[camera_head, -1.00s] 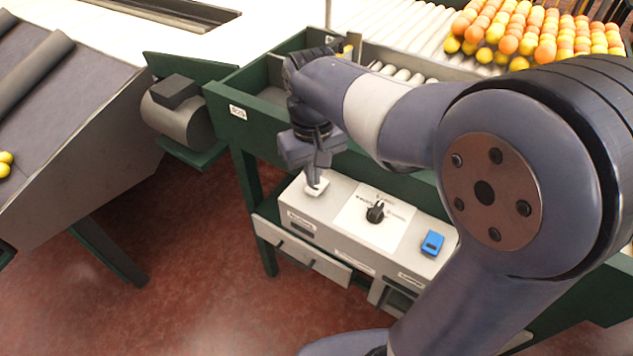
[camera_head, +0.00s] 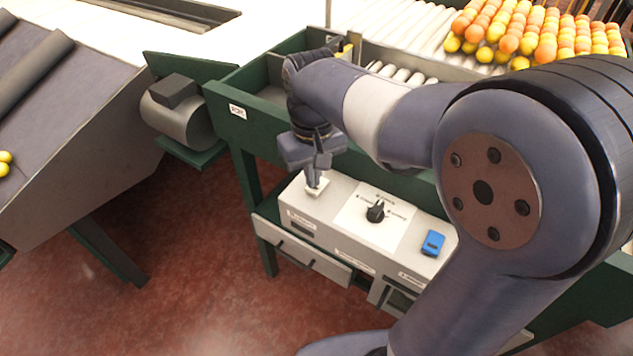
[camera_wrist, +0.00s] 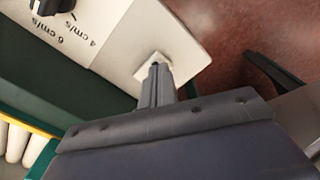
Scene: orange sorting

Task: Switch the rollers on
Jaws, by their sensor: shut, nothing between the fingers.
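A light grey control box (camera_head: 345,190) sits on the green frame below the rollers. At its left end is a small white switch (camera_head: 316,190), which also shows in the wrist view (camera_wrist: 154,62). My gripper (camera_head: 314,182) is shut and empty, pointing down with its fingertips at the white switch. In the wrist view my gripper (camera_wrist: 155,72) overlaps the switch, so I cannot tell whether it presses it. A black knob (camera_head: 376,210) with speed markings stands in the middle of the box. The rollers (camera_head: 400,72) lie behind my arm.
A blue object (camera_head: 432,243) lies on the right part of the box. Several oranges and yellow fruits (camera_head: 540,35) rest at the back right. A grey motor (camera_head: 178,112) and a dark sloped belt (camera_head: 60,85) stand to the left. The red floor is clear in front.

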